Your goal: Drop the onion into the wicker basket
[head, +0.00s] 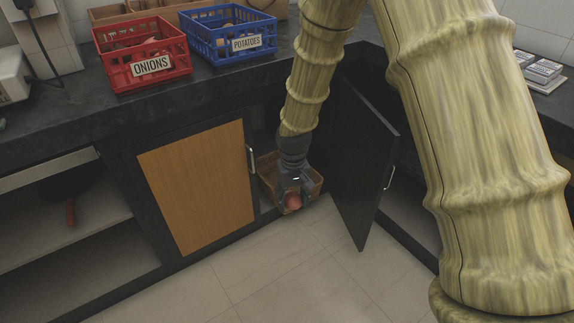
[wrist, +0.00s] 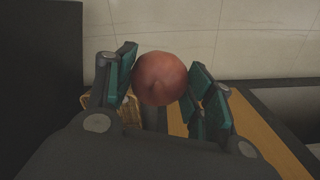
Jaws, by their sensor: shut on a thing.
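A round reddish-brown onion (wrist: 160,78) is held between the two teal-padded fingers of my gripper (wrist: 161,84) in the wrist view. In the head view the onion (head: 293,201) shows at the end of my gripper (head: 293,191), low in front of an open cupboard. The wicker basket (head: 266,174) sits in the cupboard opening, around and behind the gripper in the head view. In the wrist view a part of the basket (wrist: 97,100) shows left of the onion, mostly hidden by the gripper. I cannot tell whether the onion is inside the basket or in front of it.
A dark cupboard door (head: 362,150) stands open right of my gripper. A wooden door (head: 197,185) is at the left. A red ONIONS crate (head: 120,75) and blue POTATOES crate (head: 205,50) stand on the dark counter (head: 50,110). The tiled floor (head: 300,270) is clear.

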